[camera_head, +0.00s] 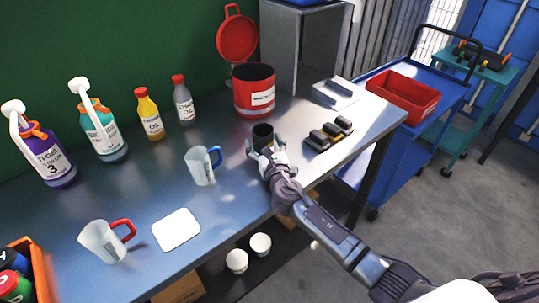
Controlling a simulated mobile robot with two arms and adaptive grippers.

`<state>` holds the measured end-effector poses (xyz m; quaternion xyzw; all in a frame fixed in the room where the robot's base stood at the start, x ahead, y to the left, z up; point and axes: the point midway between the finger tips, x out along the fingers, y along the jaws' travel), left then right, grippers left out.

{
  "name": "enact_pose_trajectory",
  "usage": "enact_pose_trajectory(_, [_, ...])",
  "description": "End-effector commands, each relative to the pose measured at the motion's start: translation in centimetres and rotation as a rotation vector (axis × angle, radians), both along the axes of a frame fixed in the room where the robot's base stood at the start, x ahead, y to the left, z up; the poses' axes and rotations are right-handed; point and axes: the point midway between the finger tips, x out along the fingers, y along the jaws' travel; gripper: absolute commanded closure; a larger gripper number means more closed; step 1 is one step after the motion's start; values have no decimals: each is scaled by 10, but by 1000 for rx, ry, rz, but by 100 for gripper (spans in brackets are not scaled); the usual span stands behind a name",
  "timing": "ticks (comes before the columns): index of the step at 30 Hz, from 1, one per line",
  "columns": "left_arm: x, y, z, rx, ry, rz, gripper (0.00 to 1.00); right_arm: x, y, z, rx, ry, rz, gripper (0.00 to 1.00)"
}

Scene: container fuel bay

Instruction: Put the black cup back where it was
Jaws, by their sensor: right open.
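The black cup (262,131) stands upright on the metal workbench (235,229), right of the middle. My right gripper (265,153) is open at the near side of the cup, its fingers close to the cup's lower part. The hand hides the cup's base, and I cannot tell whether the fingers touch it. A white square pad (177,230) lies bare on the bench, to the left and nearer. My left gripper is not in view.
A clear jug with a blue handle (202,168) and one with a red handle (103,242) stand left of the cup. A red bin (254,92) stands behind it. Black blocks (328,134) lie to its right. Several bottles (148,115) line the back.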

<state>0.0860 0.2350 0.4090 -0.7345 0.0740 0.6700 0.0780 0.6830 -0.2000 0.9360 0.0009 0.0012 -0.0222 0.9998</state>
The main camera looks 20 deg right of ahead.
Motion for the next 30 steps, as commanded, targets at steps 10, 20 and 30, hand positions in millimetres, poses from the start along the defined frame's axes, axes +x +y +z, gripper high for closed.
enact_pose_trajectory(10, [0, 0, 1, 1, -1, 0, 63, -75, 4, -1, 1, 3, 3, 18])
enact_pose_trajectory(20, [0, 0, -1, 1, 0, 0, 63, -107, 5, 0, 0, 1, 0, 18])
enact_pose_trajectory(30, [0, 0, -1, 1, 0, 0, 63, -108, 5, 0, 0, 1, 0, 18])
